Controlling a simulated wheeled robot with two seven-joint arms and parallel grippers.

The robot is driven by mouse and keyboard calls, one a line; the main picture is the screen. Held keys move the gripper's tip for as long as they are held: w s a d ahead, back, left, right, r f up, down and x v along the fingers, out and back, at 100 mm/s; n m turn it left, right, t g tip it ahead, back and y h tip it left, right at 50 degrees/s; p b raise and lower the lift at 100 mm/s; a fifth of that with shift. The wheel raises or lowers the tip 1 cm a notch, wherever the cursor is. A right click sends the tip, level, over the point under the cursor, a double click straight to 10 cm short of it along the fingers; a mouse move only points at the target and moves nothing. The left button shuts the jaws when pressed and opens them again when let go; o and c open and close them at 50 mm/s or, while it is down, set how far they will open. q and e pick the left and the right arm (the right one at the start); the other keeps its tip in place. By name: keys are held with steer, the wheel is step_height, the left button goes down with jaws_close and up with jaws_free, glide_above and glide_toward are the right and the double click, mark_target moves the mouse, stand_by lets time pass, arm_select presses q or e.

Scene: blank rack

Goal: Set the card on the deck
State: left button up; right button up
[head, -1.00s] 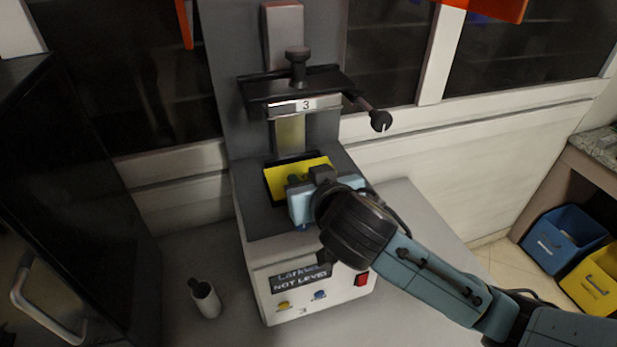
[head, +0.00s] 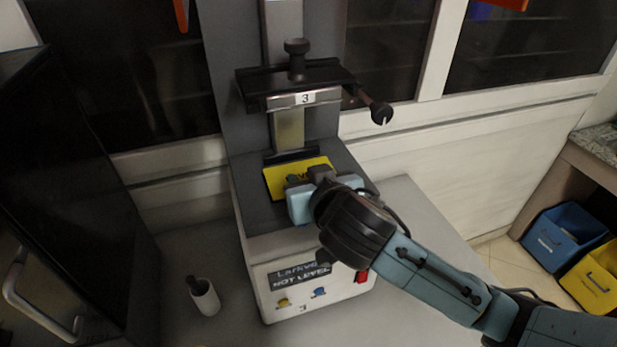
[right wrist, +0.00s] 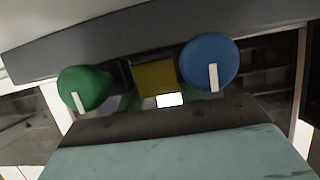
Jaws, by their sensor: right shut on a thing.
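The flat yellow card (head: 283,184) is at the grey deck (head: 265,216) of the machine, under its raised black clamp head. My right gripper (head: 305,181) reaches in from the right and is shut on the card's near edge; its fingers are mostly hidden by the wrist. I cannot tell whether the card touches the deck. My left gripper is not in view.
The black clamp head (head: 350,78) with a top knob and side lever hangs above the card. The front display (head: 300,271) reads NOT LEVEL. A white cup-like holder (head: 205,297) stands left on the table. Blue and yellow bins (head: 560,237) are at the right.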

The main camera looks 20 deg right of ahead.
steer(key=shift+f, duration=0.2)
steer(key=o, duration=1)
steer(key=shift+o, duration=0.2)
steer(key=shift+s, duration=0.15)
steer(key=v, duration=0.5)
steer(key=shift+s+r, duration=0.15)
steer(key=shift+s, duration=0.15)
steer(key=p+v, duration=0.7)
steer(key=p, duration=0.2)
steer(key=shift+s+r+p, duration=0.15)
steer(key=shift+s+p, duration=0.05)
steer(key=shift+p, duration=0.2)
